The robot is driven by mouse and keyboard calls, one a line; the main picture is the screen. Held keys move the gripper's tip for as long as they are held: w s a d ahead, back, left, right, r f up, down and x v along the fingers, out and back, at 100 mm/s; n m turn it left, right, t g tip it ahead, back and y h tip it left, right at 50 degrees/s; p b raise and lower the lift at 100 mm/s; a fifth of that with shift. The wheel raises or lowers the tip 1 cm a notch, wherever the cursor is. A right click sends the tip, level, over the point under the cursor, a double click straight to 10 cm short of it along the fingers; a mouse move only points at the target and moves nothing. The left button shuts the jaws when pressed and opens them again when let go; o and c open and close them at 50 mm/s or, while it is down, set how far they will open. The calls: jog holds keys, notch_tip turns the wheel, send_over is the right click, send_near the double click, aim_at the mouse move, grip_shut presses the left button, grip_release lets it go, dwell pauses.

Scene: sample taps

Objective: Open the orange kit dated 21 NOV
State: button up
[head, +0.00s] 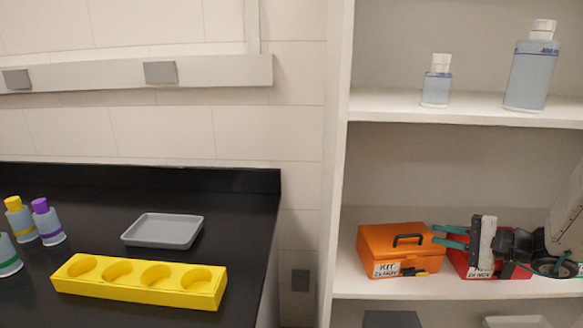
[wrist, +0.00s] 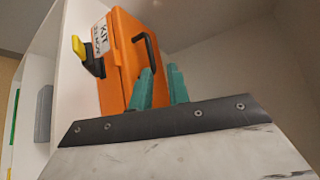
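The orange kit (head: 391,244) stands on the middle shelf in the head view, lid shut, with a black handle on top. Its white front label reads KIT with a NOV date whose digits I cannot read surely. A black and yellow latch (head: 416,272) is on its front, right of the label. In the wrist view the orange kit (wrist: 122,55) appears turned on its side, with its latch (wrist: 88,58) at left. My gripper (head: 435,235) is open and empty, its teal fingers pointing left at the kit's right side. The fingers also show in the wrist view (wrist: 160,70); contact cannot be told.
A red kit (head: 457,262) stands right of the orange one, partly hidden by my gripper. Bottles (head: 530,70) stand on the shelf (head: 400,108) above. The black counter at left holds a yellow rack (head: 140,287), a grey tray (head: 163,231) and capped bottles.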

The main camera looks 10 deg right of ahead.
jog(key=s+a+n+g+h, duration=0.1)
jog(key=s+a+n+g, duration=0.3)
jog(key=s+a+g, duration=0.8)
jog(key=s+a+r+n+t+h, duration=0.2)
jog(key=s+a+r+n+h, duration=0.2)
jog(key=s+r+n+h, duration=0.4)
jog(key=s+r+h, duration=0.1)
jog(key=s, duration=0.3)
jog(key=shift+s+a+r+n+h, duration=0.15)
jog(key=shift+s+a+n+h, duration=0.15)
jog(key=shift+a+h, duration=0.1)
jog(key=shift+a+r, duration=0.15)
jog(key=shift+a, duration=0.05)
grip_shut()
jog(key=shift+a, duration=0.1)
